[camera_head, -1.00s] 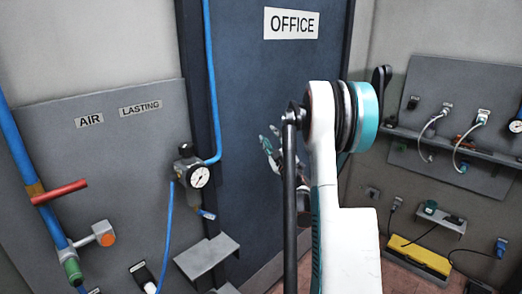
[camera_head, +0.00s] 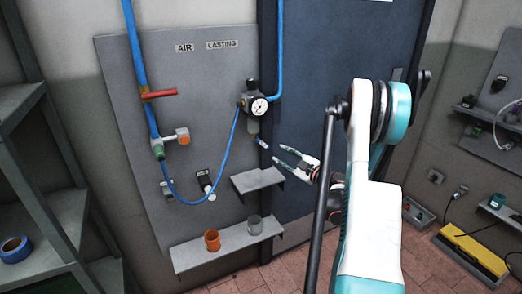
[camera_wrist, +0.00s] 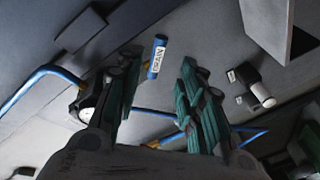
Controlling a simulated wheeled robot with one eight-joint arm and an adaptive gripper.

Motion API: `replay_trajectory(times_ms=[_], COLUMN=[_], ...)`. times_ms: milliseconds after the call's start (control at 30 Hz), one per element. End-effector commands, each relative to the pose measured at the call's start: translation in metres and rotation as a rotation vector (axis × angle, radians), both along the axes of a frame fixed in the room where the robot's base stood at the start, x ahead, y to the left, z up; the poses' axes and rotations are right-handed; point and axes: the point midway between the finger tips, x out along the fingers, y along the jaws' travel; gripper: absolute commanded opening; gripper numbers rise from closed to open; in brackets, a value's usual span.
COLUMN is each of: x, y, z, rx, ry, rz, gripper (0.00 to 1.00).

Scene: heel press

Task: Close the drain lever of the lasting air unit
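The lasting air unit is on a grey wall panel (camera_head: 215,75) marked AIR and LASTING. Its regulator has a round gauge (camera_head: 259,106) and a grey bowl (camera_head: 253,127) below. A small blue piece with a white label (camera_head: 263,144), which looks like the drain lever, slants down to the right under the bowl. In the wrist view the blue piece (camera_wrist: 157,57) appears between and beyond my fingertips; its label is not clearly legible. My gripper (camera_head: 278,155) is open and empty, just right of and below the blue piece, seemingly not touching it.
A red-handled valve (camera_head: 160,93) and an orange-ended fitting (camera_head: 183,138) are at left. A small upper shelf (camera_head: 257,181) sits below my gripper. A dark door stands behind.

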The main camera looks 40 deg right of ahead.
Motion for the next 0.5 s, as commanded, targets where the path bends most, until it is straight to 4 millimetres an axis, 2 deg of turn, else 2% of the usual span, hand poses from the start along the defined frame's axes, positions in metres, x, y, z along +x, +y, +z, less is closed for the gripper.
replay_trajectory(times_ms=[300,500], x=[0.064,0.095], y=[0.004,0.004], z=[-0.002,-0.002], rx=[-0.001,-0.001], ry=[-0.001,-0.001], rz=[0.002,0.001], gripper=[0.35,0.35])
